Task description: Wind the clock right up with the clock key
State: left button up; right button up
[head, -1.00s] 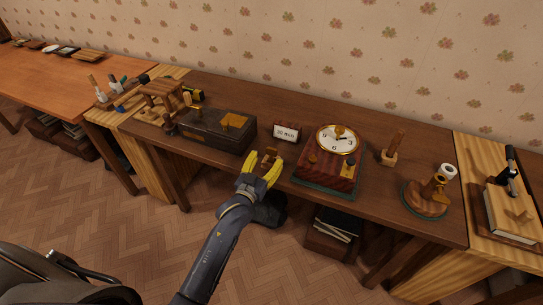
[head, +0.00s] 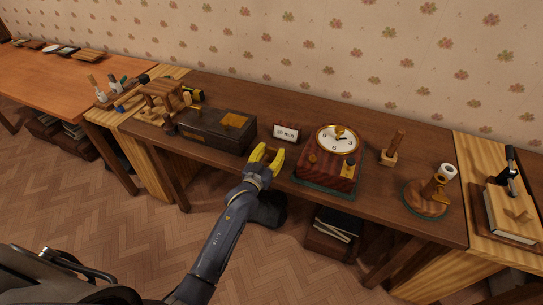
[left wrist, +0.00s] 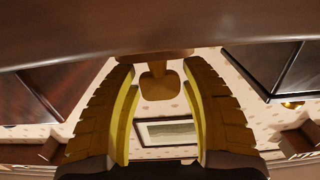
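My left gripper (head: 267,154) has yellow fingers and is at the front edge of the dark table, left of the clock. In the left wrist view my left gripper (left wrist: 160,105) is open around a small brown-gold piece with a rounded square end (left wrist: 160,86), probably the clock key. Gaps show on both sides of it. In the head view I cannot make this piece out clearly between the fingers. The clock (head: 325,176) is a reddish wooden box on a dark green base, with a tilted white dial (head: 336,145) and brass parts on top. My right gripper is not in view.
A small sign reading "30 min" (head: 286,132) stands behind my left gripper. A dark box (head: 205,133) is to its left. A wooden post (head: 392,150) and a round wooden stand (head: 425,200) are right of the clock. The table's back strip is clear.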

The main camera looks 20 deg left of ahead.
pick_arm(q)
jog(key=c, duration=0.8)
jog(key=shift+c, duration=0.2)
notch_tip(320, 180, up, 20)
dwell(0.3)
dwell(1.4)
